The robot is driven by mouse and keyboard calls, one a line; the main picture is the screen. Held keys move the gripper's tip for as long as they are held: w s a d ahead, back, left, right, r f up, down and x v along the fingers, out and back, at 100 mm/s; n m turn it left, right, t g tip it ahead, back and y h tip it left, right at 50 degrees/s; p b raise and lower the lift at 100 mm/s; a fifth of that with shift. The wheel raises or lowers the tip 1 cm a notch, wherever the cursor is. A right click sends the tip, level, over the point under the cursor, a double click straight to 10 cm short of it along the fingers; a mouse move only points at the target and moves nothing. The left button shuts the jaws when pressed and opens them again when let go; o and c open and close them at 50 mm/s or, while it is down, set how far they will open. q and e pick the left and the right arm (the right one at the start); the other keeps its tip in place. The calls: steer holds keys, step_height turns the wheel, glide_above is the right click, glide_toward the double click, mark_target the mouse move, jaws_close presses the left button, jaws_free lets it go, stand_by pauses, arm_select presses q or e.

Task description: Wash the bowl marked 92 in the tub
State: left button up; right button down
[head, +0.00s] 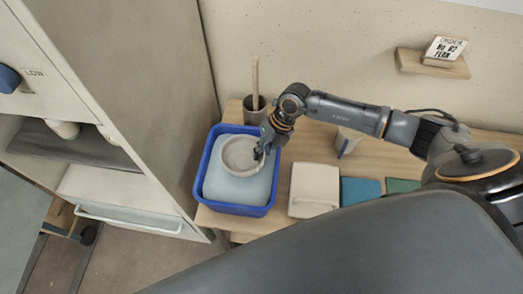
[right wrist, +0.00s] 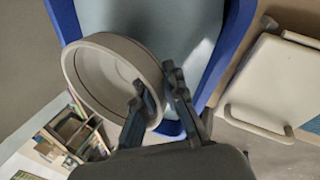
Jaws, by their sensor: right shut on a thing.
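A pale grey bowl (head: 241,153) is over the blue tub (head: 262,207), toward its far side; no number can be read on it. The tub holds pale blue water (head: 237,190). My right gripper (head: 263,147) is shut on the bowl's right rim. In the right wrist view the bowl (right wrist: 100,72) shows its inside, and my right gripper's fingers (right wrist: 155,88) pinch its rim. The tub's blue wall (right wrist: 238,35) is behind. I cannot tell whether the bowl touches the water. My left gripper is out of view.
A dark cup with a wooden stick (head: 255,103) stands behind the tub. Right of the tub are a cream lidded box (head: 314,188), a teal cloth (head: 360,191) and a light cup (head: 347,140). A sign sits on a wall shelf (head: 432,64). A tall cabinet (head: 150,90) stands left.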

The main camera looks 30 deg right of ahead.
step_height(320, 180, up, 7)
steer(key=p, duration=0.5)
steer(key=shift+f, duration=0.2)
steer(key=shift+f, duration=0.1)
